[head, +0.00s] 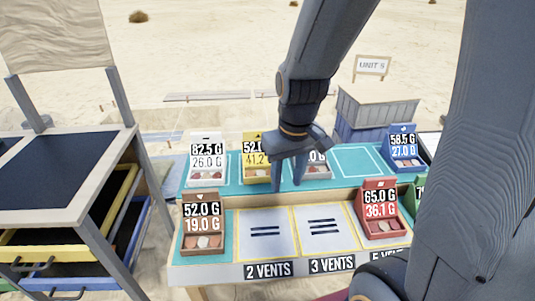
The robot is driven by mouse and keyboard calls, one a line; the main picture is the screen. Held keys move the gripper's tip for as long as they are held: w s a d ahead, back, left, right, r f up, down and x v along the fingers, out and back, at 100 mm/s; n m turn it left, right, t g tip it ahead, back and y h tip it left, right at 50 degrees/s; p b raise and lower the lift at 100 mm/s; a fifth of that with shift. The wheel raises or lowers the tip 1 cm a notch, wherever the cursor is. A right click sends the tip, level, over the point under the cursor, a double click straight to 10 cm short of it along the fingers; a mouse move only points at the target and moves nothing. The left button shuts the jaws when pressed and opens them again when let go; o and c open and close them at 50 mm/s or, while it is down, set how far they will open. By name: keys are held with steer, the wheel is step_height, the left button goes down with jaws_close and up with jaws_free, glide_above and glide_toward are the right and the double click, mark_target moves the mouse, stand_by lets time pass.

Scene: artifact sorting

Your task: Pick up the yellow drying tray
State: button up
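The yellow drying tray (247,172) stands in the back row of the table, with an upright label panel partly reading "52.0" and "41.2". Its right side is close to my gripper, which overlaps the label edge in this view. My gripper (288,186) points down just right of the yellow tray, in front of a pale tray (318,172) that it partly hides. The two fingers look apart with nothing between them. I cannot tell how far the fingertips are above the teal surface.
A white tray (206,180) stands left of the yellow one; a blue tray (404,163) is at back right. Brown (203,250) and red (381,230) trays stand in front, with two marked empty pads between. A rack with a yellow drawer (50,248) is at left.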

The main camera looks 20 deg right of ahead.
steer(key=w+d+r+n+y, duration=0.2)
steer(key=w+n, duration=0.5)
steer(key=w, duration=1.1)
steer(key=n+y, duration=0.2)
steer(key=n, duration=0.5)
glide_toward(259, 130)
steer(key=x, duration=0.2)
steer(key=shift+w+f, duration=0.25)
steer(key=shift+f, duration=0.15)
steer(key=shift+w+f+n, duration=0.1)
steer(key=shift+w+n, duration=0.1)
steer(key=shift+n, duration=0.1)
steer(key=shift+a+f+p, duration=0.15)
steer(key=shift+f+p, duration=0.1)
steer(key=shift+p, duration=0.1)
steer(key=p+x, duration=0.1)
steer(key=x, duration=0.1)
steer(key=p+x, duration=0.1)
steer(key=x, duration=0.1)
steer(key=p+x, duration=0.1)
steer(key=x, duration=0.1)
steer(key=shift+s+a, duration=0.3)
steer(key=shift+s, duration=0.1)
steer(key=shift+a+f+p, duration=0.1)
steer(key=shift+f+p, duration=0.25)
steer(key=shift+f+b, duration=0.3)
steer(key=shift+b, duration=0.1)
